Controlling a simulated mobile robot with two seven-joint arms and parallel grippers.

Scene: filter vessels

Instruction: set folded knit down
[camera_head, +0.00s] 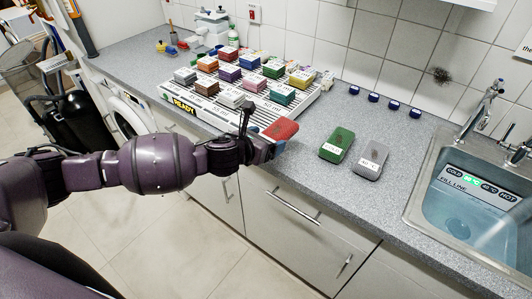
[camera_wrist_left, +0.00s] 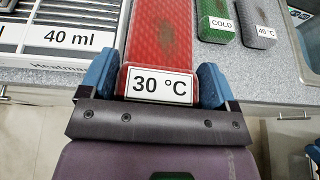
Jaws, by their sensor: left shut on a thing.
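My left gripper (camera_wrist_left: 158,88) is shut on a red folded knit (camera_wrist_left: 160,35) with a white tag reading "30 °C". In the head view the red folded knit (camera_head: 281,130) is at the end of my left gripper (camera_head: 266,143), over the counter's front edge. I cannot tell whether it touches the counter. To its right lie a green folded knit (camera_head: 337,145) tagged "COLD" and a grey folded knit (camera_head: 370,160) tagged "40 °C". Both have dark stains.
A slatted tray (camera_head: 215,122) with several coloured folded knits and a "READY" label stands left on the counter (camera_head: 310,178). A water-filled sink (camera_head: 413,212) is at the right. Several blue caps (camera_head: 374,97) line the wall. Bare counter lies between tray and green knit.

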